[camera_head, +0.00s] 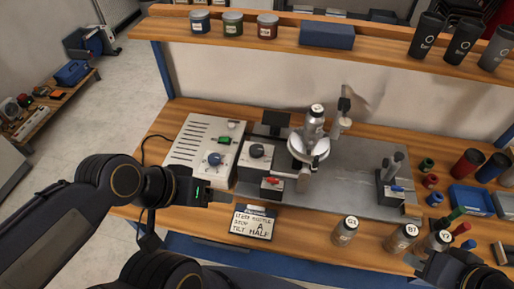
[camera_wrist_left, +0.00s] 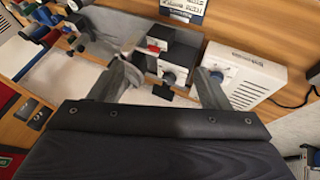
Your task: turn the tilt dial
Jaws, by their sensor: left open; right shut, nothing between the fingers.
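A small grey box (camera_head: 257,160) with a dark round dial (camera_head: 257,150) stands beside the larger white control box. I cannot read which dial is marked as tilt; the white box has a blue-rimmed dial (camera_head: 214,159). My left gripper (camera_head: 222,196) is in front of these boxes, near the table's front edge. In the left wrist view its fingers (camera_wrist_left: 169,78) are spread apart and empty, and the small box with its dial (camera_wrist_left: 173,77) appears between them, beyond the tips. My right gripper (camera_head: 416,263) is at the lower right by the bottles, shut and empty.
A small box with a red knob (camera_head: 271,184) sits in front of the dial box. A handwritten card (camera_head: 254,222) mentions tilt half. A clamped bottle (camera_head: 314,122) stands on the tilting fixture (camera_head: 308,149). Several labelled bottles, including G1 (camera_head: 346,231), line the front edge.

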